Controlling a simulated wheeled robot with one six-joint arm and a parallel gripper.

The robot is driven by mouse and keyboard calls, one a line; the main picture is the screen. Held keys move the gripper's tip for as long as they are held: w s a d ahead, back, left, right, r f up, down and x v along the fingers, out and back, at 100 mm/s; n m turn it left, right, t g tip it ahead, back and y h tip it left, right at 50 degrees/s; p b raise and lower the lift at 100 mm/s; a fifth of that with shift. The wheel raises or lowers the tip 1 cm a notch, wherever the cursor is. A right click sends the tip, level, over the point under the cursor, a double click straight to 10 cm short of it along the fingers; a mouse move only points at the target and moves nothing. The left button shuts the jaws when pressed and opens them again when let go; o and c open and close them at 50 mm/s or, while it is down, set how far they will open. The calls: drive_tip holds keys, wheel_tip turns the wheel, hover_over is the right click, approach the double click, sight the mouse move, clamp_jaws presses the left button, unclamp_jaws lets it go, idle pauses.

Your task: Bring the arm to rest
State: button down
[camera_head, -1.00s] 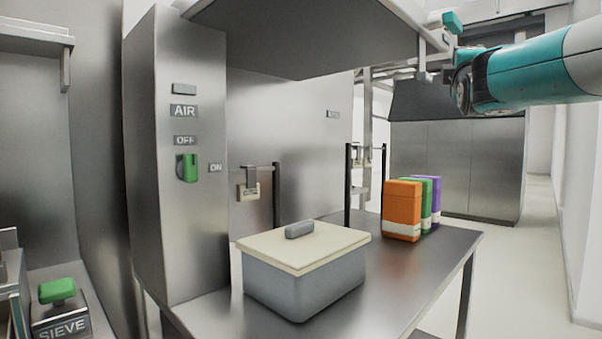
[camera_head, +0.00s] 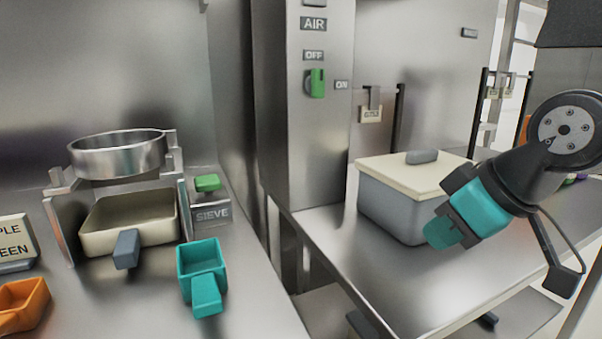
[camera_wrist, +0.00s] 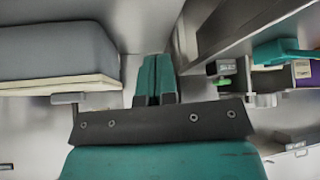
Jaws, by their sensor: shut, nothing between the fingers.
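My arm reaches in from the right in the head view, bent, with its end pointing down and left. My gripper (camera_head: 442,234) is teal and hangs in front of the lidded grey bin (camera_head: 390,208), covering its right front part. I cannot tell whether it touches the bin. In the wrist view the two teal fingers (camera_wrist: 156,72) lie together with nothing between them. The bin also shows at the left of the wrist view (camera_wrist: 55,50), upside down, with its cream lid (camera_wrist: 60,84) apart from the fingers.
On the left counter are a sieve ring (camera_head: 118,155), a cream tray (camera_head: 130,222), a teal scoop (camera_head: 203,276) and an orange scoop (camera_head: 22,300). The steel table (camera_head: 330,245) is bare left of the bin.

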drive_tip(key=s+a+f+g+p, duration=0.1)
drive_tip(key=s+a+f+g, duration=0.15)
drive_tip(key=s, duration=0.45)
drive_tip(key=s+a+f+g+p, duration=0.1)
drive_tip(key=s+f+g, duration=0.15)
drive_tip(key=s, duration=0.45)
wheel_tip(320, 180, up, 21)
drive_tip(key=p, duration=1.9)
drive_tip(key=shift+w+m+g+p, duration=0.15)
drive_tip(key=shift+m+g+p, duration=0.15)
drive_tip(key=shift+m, duration=0.1)
drive_tip(key=shift+a, duration=0.1)
